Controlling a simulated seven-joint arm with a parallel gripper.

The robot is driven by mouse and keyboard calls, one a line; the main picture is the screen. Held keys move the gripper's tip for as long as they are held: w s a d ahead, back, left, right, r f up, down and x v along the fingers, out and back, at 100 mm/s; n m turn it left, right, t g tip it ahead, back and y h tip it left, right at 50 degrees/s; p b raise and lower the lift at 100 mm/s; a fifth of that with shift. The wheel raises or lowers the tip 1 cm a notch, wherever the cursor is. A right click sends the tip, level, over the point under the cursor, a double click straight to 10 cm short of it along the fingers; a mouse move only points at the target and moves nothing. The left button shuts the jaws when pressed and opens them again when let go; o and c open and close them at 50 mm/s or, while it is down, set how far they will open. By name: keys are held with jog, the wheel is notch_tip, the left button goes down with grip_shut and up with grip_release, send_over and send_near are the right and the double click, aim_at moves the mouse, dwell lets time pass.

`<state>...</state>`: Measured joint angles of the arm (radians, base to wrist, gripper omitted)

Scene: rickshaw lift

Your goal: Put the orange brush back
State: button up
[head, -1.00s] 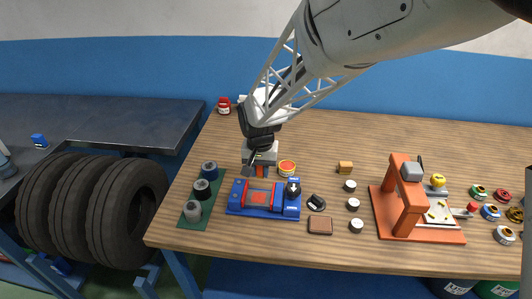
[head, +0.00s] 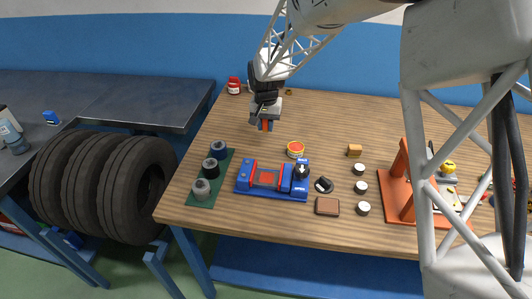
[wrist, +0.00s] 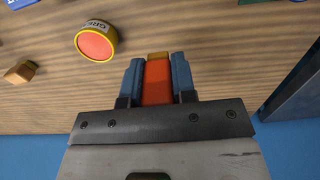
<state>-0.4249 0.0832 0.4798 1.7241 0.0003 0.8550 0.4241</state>
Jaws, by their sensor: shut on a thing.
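The orange brush (wrist: 157,82) is between the two blue fingers of my gripper (wrist: 158,80) in the wrist view, with a yellowish end showing past the fingertips. In the head view my gripper (head: 265,125) points down over the back left part of the wooden bench, behind the blue and red fixture (head: 245,176). A small orange part of the brush shows between the fingers there. The rest of the brush is hidden by the gripper.
A round grease tin (head: 296,149) with an orange-red top stands right of the gripper. A green mat (head: 191,196) with several dark cylinders lies at left. A tan block (head: 354,150), a brown block (head: 327,206) and an orange press (head: 399,205) are further right.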

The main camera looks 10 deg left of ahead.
jog(key=shift+f, duration=0.1)
dwell(0.3)
send_over(266, 153)
jog(key=shift+w+f, duration=0.1)
jog(key=shift+f, duration=2.95)
jog(key=shift+f, duration=1.85)
jog(key=shift+f, duration=0.15)
jog(key=o, duration=0.9)
jog(key=shift+o, duration=0.2)
notch_tip(266, 153, up, 12)
jog(key=shift+r, duration=0.15)
